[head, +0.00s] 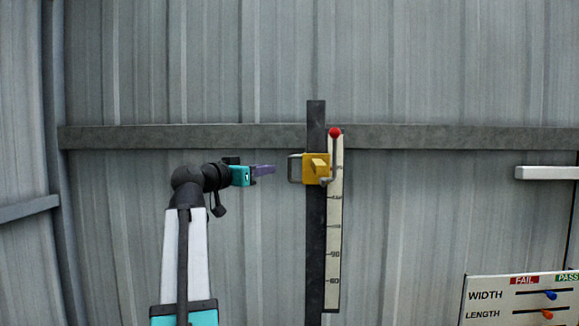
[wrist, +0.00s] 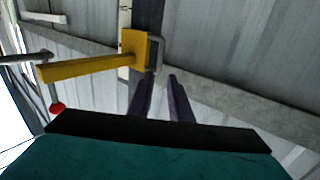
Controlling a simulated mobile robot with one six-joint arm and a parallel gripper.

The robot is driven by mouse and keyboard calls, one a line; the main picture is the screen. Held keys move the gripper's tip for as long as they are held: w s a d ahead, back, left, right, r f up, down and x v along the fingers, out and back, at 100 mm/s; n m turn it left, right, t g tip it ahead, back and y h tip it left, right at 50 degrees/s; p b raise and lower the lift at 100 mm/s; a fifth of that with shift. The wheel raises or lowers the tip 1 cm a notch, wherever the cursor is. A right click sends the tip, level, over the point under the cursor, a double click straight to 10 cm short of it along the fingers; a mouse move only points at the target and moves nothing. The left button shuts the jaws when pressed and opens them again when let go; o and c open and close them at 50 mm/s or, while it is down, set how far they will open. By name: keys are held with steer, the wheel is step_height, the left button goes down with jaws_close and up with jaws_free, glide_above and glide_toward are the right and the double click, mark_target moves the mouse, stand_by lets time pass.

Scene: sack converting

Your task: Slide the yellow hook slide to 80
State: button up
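The yellow hook slide (head: 318,163) sits on a dark upright rail (head: 316,240), near the top of a pale scale plate (head: 334,220). A grey loop handle (head: 294,168) sticks out on its left side. The scale numbers are small and the slide's reading cannot be made out. My gripper (head: 275,169) is left of the handle at about its height, apart from it. In the wrist view, my purple fingers (wrist: 160,80) stand apart with nothing between them. The slide (wrist: 134,48) and its handle (wrist: 156,50) show just beyond the fingertips.
A grey horizontal beam (head: 200,137) crosses the corrugated wall behind the rail. A WIDTH and LENGTH board (head: 490,308) stands lower right, below a white bar (head: 545,173). The space left of the rail is clear apart from my arm.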

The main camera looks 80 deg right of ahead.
mark_target(289, 179)
steer(key=shift+p+x, duration=3)
steer(key=shift+x, duration=3.75)
steer(key=shift+w, duration=0.1)
